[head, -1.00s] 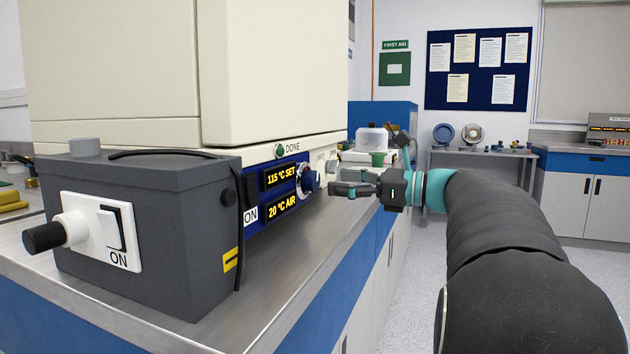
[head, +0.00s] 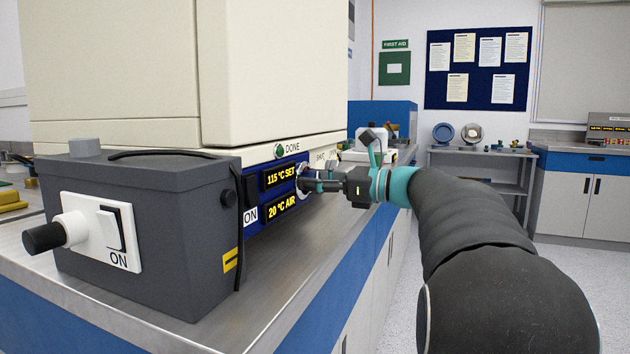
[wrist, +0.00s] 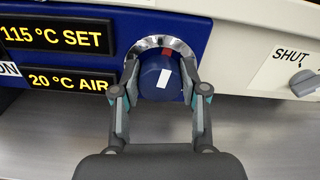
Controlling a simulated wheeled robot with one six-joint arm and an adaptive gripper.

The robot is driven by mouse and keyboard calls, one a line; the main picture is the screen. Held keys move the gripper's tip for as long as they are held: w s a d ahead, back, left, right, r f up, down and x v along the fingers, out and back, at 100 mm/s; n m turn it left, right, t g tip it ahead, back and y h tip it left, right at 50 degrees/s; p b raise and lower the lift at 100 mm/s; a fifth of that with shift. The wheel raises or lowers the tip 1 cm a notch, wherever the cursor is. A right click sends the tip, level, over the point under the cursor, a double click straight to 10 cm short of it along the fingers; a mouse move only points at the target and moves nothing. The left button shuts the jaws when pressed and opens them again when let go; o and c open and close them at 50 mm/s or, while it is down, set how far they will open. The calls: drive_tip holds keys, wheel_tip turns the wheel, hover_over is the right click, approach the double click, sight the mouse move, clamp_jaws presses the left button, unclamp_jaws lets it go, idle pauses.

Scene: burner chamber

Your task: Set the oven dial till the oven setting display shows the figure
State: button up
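The oven dial (wrist: 162,78) is a dark blue knob with a white mark, set in a silver ring on the blue panel. In the wrist view the two fingers of my gripper (wrist: 160,92) stand open on either side of it, close to its edges; I cannot tell whether they touch it. In the head view my gripper (head: 312,184) is at the panel and mostly hides the dial. The oven setting display (head: 279,177) reads 115 °C SET, as it also does in the wrist view (wrist: 54,37).
The air display (head: 281,208) below reads 20 °C AIR. A SHUT/OPEN knob (wrist: 305,82) is right of the dial. A grey box (head: 140,230) with an ON switch stands on the steel bench at the left. The bench top below the panel is clear.

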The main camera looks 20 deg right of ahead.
drive_tip(key=shift+c, duration=0.6)
drive_tip(key=shift+f+n+b, duration=0.15)
drive_tip(key=shift+n+b, duration=0.25)
drive_tip(key=shift+n, duration=0.2)
drive_tip(key=shift+n+b, duration=0.35)
drive_tip(key=shift+n, duration=0.55)
drive_tip(key=o, duration=1.1)
drive_tip(key=shift+o, duration=0.2)
drive_tip(key=v, duration=1.2)
